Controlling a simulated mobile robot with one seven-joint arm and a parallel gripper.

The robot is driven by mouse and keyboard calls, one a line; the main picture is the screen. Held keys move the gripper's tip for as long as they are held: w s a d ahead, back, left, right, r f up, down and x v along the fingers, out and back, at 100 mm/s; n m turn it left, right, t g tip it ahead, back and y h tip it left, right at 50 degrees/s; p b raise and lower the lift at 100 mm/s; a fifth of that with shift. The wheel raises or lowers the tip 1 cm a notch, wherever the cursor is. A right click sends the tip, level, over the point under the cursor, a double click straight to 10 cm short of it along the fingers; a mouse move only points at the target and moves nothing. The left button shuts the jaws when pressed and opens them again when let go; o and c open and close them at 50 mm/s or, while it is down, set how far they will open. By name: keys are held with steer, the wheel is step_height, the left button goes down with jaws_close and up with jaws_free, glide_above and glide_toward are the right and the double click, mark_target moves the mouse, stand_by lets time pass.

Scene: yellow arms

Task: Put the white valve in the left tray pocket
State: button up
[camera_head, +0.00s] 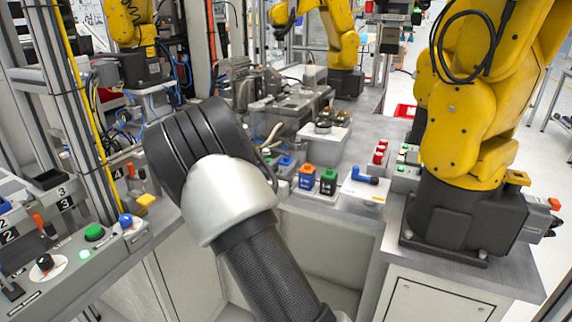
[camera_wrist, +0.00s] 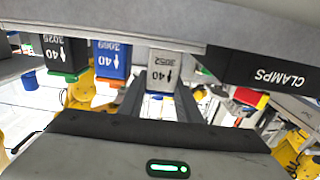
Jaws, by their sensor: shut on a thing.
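The white valve (camera_wrist: 163,70) has a label reading 3052 and a blue part. In the wrist view it sits between the two dark fingers of my gripper (camera_wrist: 160,90), which is shut on it. In the head view the white valve (camera_head: 285,170) shows its blue top just right of my arm, left of the other valves. My arm hides the gripper in that view. I cannot tell whether the valve is clear of its support. I cannot pick out the left tray pocket for certain.
A blue valve with an orange top (camera_head: 306,180) and a black valve with a green top (camera_head: 328,182) stand close on the right. A white box with a blue handle (camera_head: 362,190) is farther right. A yellow arm (camera_head: 465,140) stands at the right. A button panel (camera_head: 90,255) is at left.

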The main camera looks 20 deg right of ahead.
steer(key=shift+f+b, duration=0.4)
steer(key=shift+f, duration=0.1)
steer(key=o, duration=1.2)
steer(key=p+v, duration=0.3)
steer(key=v, duration=1.4)
steer(key=shift+s+a+r, duration=0.1)
steer(key=shift+s+a, duration=0.05)
steer(key=shift+a, duration=0.05)
